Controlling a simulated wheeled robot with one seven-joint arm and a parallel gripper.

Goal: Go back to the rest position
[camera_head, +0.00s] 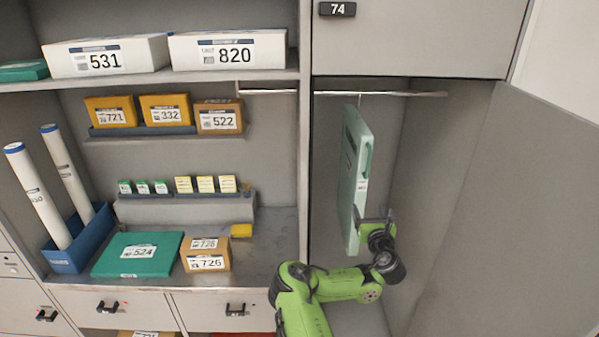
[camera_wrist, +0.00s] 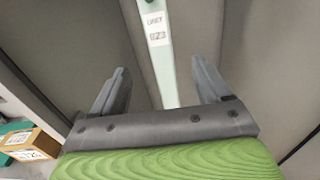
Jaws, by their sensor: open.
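My gripper (camera_head: 374,222) is at the end of my green arm, inside the open tall compartment below the "74" plate. In the wrist view my gripper (camera_wrist: 160,92) has its two grey fingers spread wide apart. A pale mint-green flat case (camera_head: 353,180) hangs upright from the rod in this compartment. In the wrist view the case's narrow edge (camera_wrist: 158,50) with a white label stands between the fingers, with a gap on both sides. The fingertips are partly hidden by the case in the head view.
The metal rod (camera_head: 380,93) crosses the compartment top. The open door (camera_head: 520,220) stands at the right. Shelves at left hold white boxes (camera_head: 228,50), orange boxes (camera_head: 165,108), a teal box (camera_head: 137,255), a cardboard box (camera_head: 206,262) and tubes in a blue holder (camera_head: 82,245).

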